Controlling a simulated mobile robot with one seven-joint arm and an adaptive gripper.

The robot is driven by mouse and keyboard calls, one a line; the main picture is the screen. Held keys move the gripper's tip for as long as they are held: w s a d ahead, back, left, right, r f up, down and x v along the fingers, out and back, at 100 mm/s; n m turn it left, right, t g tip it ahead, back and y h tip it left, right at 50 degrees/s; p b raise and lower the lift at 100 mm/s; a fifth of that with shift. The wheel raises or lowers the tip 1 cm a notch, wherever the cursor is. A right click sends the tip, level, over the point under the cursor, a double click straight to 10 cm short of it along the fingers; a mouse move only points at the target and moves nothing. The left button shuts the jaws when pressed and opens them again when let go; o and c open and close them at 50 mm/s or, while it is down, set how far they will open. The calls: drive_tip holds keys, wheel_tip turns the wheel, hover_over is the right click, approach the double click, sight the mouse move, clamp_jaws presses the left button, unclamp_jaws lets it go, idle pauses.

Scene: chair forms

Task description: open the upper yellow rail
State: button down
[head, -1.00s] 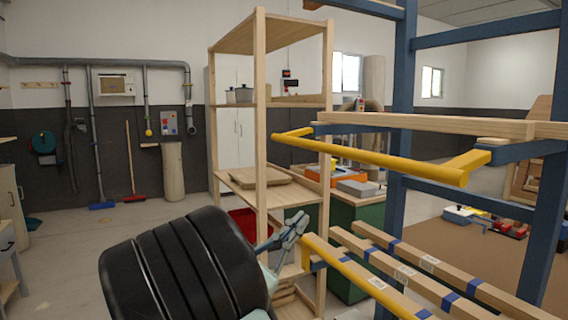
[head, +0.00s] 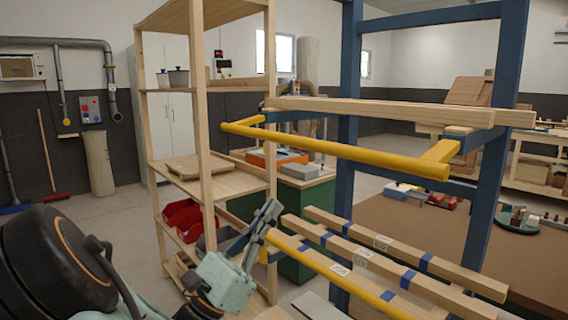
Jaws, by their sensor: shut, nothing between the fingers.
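The upper yellow rail (head: 335,149) is a long bar across the front of the blue rack, joined to it by a short yellow arm at each end. It stands out toward me, below a wooden beam. A lower yellow rail (head: 335,274) runs along the front of the lower shelf level. My gripper (head: 268,212) is at the left end of the lower rail, below the upper rail's left part and clear of it. Its fingers look together and hold nothing. My arm fills the lower left.
The blue rack post (head: 491,150) stands at the right, with wooden beams (head: 390,262) at the lower level. Open floor (head: 110,225) lies farther left.

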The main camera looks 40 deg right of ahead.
drive_tip(key=d+r, duration=0.4)
drive_tip(key=r, duration=0.4)
drive_tip(key=shift+w+d+r, duration=0.2)
drive_tip(key=shift+d+r, duration=0.05)
drive_tip(key=shift+d, duration=0.1)
drive_tip(key=shift+p, duration=0.35)
